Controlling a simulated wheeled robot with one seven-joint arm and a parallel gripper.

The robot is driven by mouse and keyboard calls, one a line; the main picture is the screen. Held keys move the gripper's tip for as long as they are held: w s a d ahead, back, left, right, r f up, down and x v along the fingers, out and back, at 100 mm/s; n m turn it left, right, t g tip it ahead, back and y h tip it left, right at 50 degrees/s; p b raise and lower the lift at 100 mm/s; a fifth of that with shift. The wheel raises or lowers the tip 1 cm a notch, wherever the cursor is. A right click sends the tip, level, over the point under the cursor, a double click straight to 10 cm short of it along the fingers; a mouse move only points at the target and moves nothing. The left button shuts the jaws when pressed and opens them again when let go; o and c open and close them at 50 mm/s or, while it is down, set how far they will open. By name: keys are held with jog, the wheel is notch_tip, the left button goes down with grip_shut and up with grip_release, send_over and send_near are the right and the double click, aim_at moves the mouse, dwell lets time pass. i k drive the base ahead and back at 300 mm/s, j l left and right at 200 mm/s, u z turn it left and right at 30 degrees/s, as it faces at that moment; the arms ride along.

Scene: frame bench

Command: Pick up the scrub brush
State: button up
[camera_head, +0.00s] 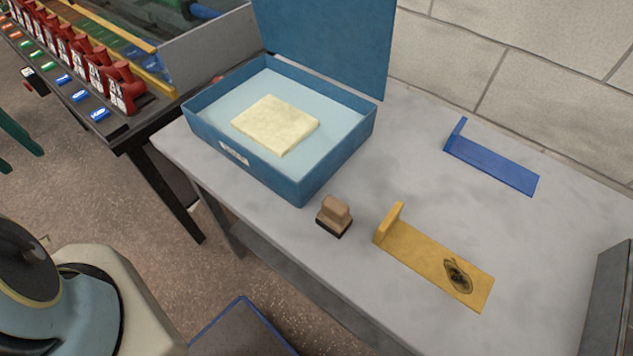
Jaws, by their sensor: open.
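The scrub brush (335,213) has a tan wooden handle and a dark base. It stands upright on the grey table (290,235) near the front edge, between the blue box and the yellow bracket. My gripper is not in view. Only part of my arm shows at the lower left, well apart from the brush.
An open blue box (315,179) with a pale yellow block (275,125) inside stands left of the brush, lid raised. A yellow bracket (425,254) with a dark stain lies to the right. A blue bracket (492,166) lies near the wall. Bare table lies between the brackets.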

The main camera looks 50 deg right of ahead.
aim_at(334, 216)
jog(key=z, duration=2.05)
jog(key=k+u, duration=0.1)
jog(key=u, duration=0.65)
jog(key=k+j+u, duration=0.3)
jog(key=u, duration=0.15)
jog(key=k+j+u, duration=0.45)
jog(key=k+j, duration=0.35)
jog(key=j, duration=0.3)
jog(key=k+j, duration=0.2)
jog(key=j+u, duration=0.05)
jog(key=j, duration=0.05)
